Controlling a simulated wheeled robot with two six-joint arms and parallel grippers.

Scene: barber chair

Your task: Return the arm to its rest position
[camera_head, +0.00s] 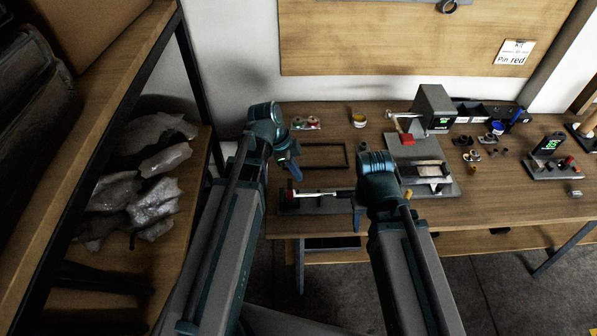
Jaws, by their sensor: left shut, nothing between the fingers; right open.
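My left arm comes in from the lower left, and its teal end is bent over near the table's left back edge. My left gripper (291,168) is small in view, shut and empty, above the table beside a dark rectangular frame (322,156). My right arm comes in from the lower middle. My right gripper (357,215) hangs at the table's front edge, left of the arm's teal end. It is open and empty, though its fingers are mostly hidden by the arm.
The wooden table (510,207) carries a base plate with a red-tipped lever (312,208), a press fixture (417,150), a grey box (434,107) and several small parts. A shelf (160,215) with plastic-wrapped bags (145,195) stands close to my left arm.

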